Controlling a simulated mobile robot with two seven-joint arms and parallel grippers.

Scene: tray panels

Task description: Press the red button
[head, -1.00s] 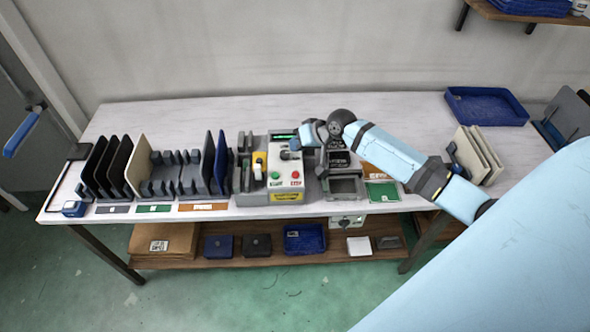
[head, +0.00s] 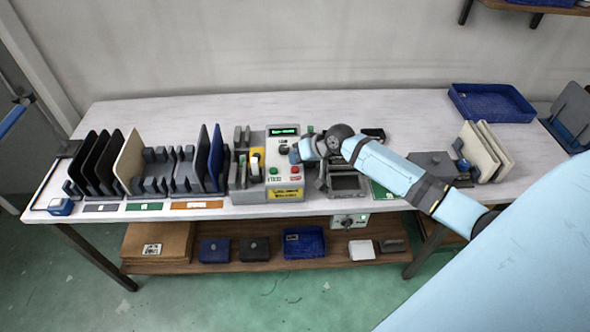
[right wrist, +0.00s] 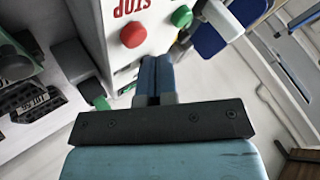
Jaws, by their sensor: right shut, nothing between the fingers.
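The red button (head: 295,169) is on the front of a pale grey control box (head: 284,131), to the right of a green button (head: 272,171). In the right wrist view the red button (right wrist: 134,34) sits beside an upside-down STOP label, with the green button (right wrist: 182,16) to its right. My right gripper (head: 294,156) is shut and empty, just above the red button in the head view. In the wrist view its blue fingertips (right wrist: 155,68) are side by side, apart from the red button. My left gripper is not in view.
A yellow switch (head: 257,160) and a dark knob (head: 284,149) are close to the buttons. A grey open-topped fixture (head: 347,191) stands right of the box. A rack of upright panels (head: 132,158) fills the left. A blue tray (head: 491,103) lies at the back right.

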